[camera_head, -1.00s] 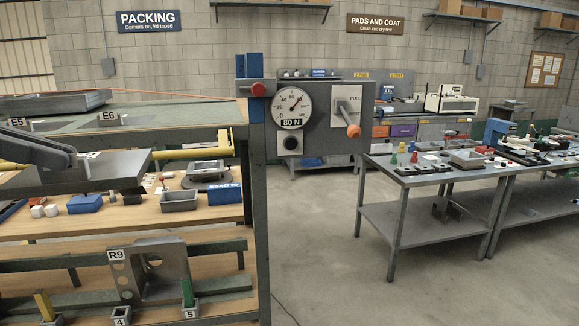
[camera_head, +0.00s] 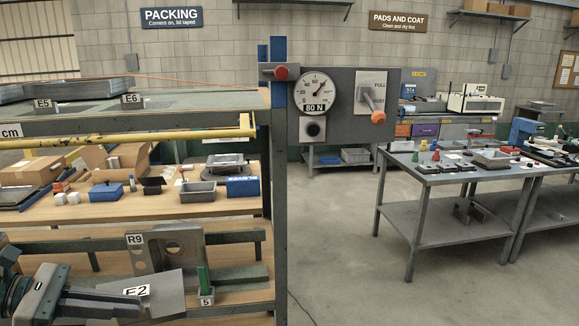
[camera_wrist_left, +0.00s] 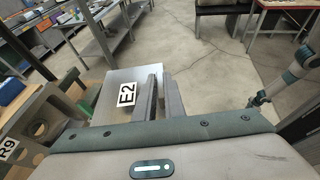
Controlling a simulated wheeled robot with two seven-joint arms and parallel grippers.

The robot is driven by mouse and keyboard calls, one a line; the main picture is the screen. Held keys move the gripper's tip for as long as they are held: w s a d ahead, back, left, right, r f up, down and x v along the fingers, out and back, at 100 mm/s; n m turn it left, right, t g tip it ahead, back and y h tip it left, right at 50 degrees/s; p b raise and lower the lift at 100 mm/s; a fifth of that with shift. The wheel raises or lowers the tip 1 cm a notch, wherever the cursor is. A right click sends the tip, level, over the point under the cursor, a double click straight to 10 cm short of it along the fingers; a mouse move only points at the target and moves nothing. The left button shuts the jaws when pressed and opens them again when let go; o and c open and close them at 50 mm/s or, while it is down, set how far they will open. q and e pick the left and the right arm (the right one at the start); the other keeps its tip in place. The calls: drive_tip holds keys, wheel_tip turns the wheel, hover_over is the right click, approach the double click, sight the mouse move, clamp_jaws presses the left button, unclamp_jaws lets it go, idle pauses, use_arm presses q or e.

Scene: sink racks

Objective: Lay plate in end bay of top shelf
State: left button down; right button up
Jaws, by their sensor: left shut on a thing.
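The grey plate (camera_head: 168,292) has a label reading E2 and is low at the left, in front of the lower shelf. My left gripper (camera_head: 128,305) is shut on its near edge. In the left wrist view the plate (camera_wrist_left: 118,75) sticks out beyond the two fingers (camera_wrist_left: 163,95). The plate is well below the top shelf (camera_head: 215,103). That shelf carries tags E5 (camera_head: 44,105) and E6 (camera_head: 131,100) at its front, and grey plates (camera_head: 75,90) lie on it at the left. An arm, probably my right, shows in the left wrist view; its jaws are unclear.
A yellow bar (camera_head: 120,140) runs along the rack front below the top shelf. A grey bracket (camera_head: 172,250) tagged R9 stands on the lower shelf, right behind the held plate.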

use_arm(q)
drive_tip(key=w+d+f+n+t+y+b, duration=0.1)
drive_tip(key=d+f+n+t+b, duration=0.1)
drive_tip(key=d+f, duration=1.1)
drive_tip(key=shift+w+f+b, duration=0.3)
drive_tip(key=shift+w+f, duration=0.1)
drive_tip(key=shift+f, duration=0.35)
use_arm(e)
wheel_tip(320, 180, down, 3)
drive_tip(key=shift+r, duration=0.1)
idle(1.0)
use_arm(q)
drive_tip(key=f, duration=0.2)
drive_tip(key=s+f, duration=0.1)
drive_tip(key=f, duration=0.2)
drive_tip(key=shift+s+f, duration=0.25)
drive_tip(key=shift+f, duration=0.1)
use_arm(e)
drive_tip(key=shift+c, duration=0.9)
